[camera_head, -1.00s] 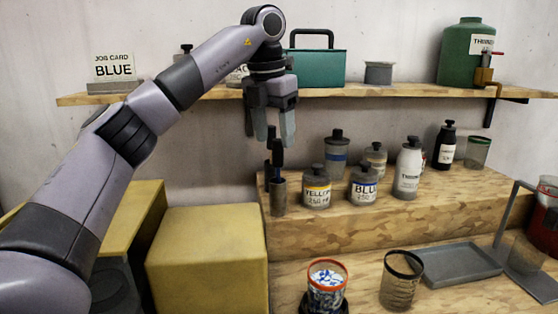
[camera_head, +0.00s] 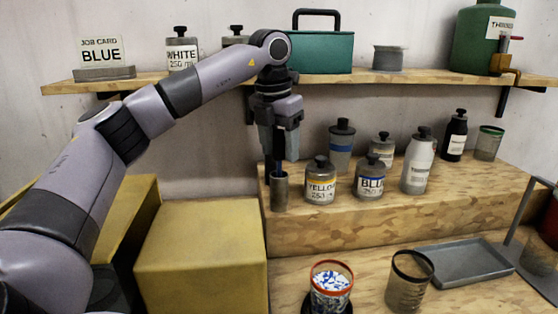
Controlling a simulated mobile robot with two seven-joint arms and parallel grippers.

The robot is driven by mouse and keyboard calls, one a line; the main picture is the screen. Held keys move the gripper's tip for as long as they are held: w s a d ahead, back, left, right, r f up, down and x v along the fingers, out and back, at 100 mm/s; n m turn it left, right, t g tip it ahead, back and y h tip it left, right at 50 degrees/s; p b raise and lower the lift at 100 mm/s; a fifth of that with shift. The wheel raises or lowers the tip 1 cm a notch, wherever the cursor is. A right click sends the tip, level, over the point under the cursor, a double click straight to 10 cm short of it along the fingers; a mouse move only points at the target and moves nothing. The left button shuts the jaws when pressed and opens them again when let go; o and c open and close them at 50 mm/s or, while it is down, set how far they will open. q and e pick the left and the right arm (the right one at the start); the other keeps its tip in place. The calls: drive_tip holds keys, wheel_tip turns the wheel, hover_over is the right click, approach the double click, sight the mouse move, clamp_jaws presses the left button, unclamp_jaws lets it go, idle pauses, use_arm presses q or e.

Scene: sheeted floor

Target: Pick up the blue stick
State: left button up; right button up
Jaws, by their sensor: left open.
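A small grey metal cup (camera_head: 279,191) stands at the left end of the raised wooden step. Dark sticks (camera_head: 270,168) rise from it, mostly hidden by the gripper; I cannot tell which one is blue. My left gripper (camera_head: 279,150) points down directly above the cup, open, its fingers around or in front of the stick tops. I cannot tell whether they touch a stick. My right gripper is not in view.
A shelf (camera_head: 420,75) runs above. An orange-rimmed glass (camera_head: 331,302) with blue and white bits, a dark-rimmed glass (camera_head: 407,292) and a grey tray (camera_head: 465,260) sit below.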

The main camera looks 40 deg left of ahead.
use_arm(q)
drive_tip(key=shift+f, duration=0.3)
clamp_jaws()
drive_tip(key=shift+r, duration=0.2)
wheel_tip(320, 180, up, 20)
drive_tip(key=p, duration=0.2)
idle(0.5)
drive_tip(key=shift+f, duration=0.15)
